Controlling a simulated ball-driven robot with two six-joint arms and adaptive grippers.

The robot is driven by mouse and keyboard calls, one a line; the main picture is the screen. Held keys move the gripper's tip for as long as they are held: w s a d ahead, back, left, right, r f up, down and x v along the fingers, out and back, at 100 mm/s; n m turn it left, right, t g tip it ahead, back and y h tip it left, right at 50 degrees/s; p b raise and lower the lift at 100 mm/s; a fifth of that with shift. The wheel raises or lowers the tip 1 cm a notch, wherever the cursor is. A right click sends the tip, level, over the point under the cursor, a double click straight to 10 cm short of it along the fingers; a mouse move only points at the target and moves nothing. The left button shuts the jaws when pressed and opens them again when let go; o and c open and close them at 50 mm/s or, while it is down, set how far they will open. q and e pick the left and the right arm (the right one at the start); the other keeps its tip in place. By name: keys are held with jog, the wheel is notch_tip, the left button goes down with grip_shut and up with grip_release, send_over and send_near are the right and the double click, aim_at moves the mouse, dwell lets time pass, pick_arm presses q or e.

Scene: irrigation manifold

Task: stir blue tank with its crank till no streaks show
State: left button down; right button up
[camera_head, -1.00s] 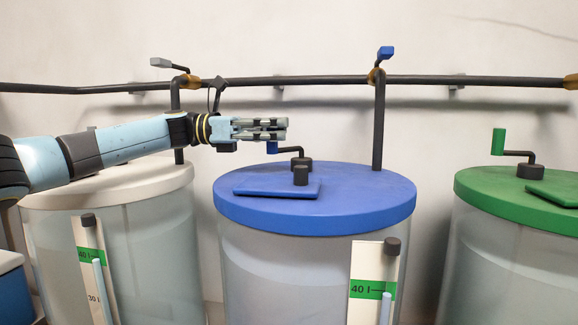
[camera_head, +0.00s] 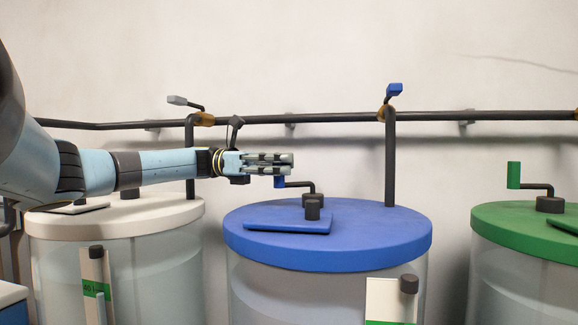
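The blue tank's lid (camera_head: 385,238) is in the middle of the head view. Its crank (camera_head: 313,188) has a dark arm that points left from a hub on the lid, ending in a blue handle (camera_head: 279,183). My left gripper (camera_head: 280,164) is at this handle with its fingers pointing right. The handle's lower end shows just below the fingers; its upper part is hidden by them. The fingers look close together, but I cannot tell whether they grip the handle. The tank's wall (camera_head: 300,297) looks pale, with no clear streaks in view. My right gripper is not in view.
A white-lidded tank (camera_head: 170,211) stands left under my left arm, and a green-lidded tank (camera_head: 500,222) stands right. A dark pipe (camera_head: 330,118) runs along the wall behind, with a blue-handled valve (camera_head: 394,90). A blue flap (camera_head: 287,226) lies on the blue lid.

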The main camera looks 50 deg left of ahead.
pick_arm(q)
jog(key=c, duration=1.3)
grip_release()
jog(key=shift+s+a, duration=0.4)
jog(key=shift+s, duration=0.1)
jog(key=shift+o, duration=0.9)
jog(key=shift+w+d, duration=0.15)
jog(key=shift+r, duration=0.1)
notch_tip(320, 180, up, 10)
jog(key=shift+f, duration=0.1)
